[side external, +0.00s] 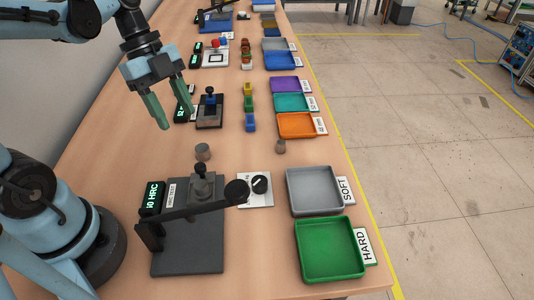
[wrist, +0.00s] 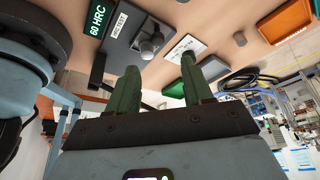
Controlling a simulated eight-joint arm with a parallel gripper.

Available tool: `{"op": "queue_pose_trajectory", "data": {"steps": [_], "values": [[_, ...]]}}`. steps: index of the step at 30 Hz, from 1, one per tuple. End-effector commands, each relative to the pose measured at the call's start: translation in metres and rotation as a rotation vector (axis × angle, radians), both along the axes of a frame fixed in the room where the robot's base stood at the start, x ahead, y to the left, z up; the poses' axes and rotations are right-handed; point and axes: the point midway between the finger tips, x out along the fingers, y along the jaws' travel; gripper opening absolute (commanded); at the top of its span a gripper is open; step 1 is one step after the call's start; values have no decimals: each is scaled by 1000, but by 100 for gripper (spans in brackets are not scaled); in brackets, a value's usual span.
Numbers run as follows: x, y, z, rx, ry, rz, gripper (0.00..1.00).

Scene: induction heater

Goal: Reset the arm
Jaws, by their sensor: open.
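My gripper (side external: 171,105) hangs over the back left part of the table (side external: 150,130) in the side external view. Its two green fingers are spread apart with nothing between them. The fingers also show in the wrist view (wrist: 162,85), open and empty. My gripper is well above the tabletop and touches nothing.
A grey SOFT tray (side external: 313,191) and green HARD tray (side external: 329,250) lie right. Two small grey cylinders (side external: 203,151) (side external: 280,146) stand behind. Coloured trays and blocks fill the back.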

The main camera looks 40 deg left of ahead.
Motion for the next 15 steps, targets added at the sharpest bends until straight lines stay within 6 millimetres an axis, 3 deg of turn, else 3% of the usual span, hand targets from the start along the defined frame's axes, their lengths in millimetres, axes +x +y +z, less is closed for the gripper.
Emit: {"op": "queue_pose_trajectory", "data": {"steps": [15], "values": [[0, 3, 7, 2, 0, 6, 51]]}}
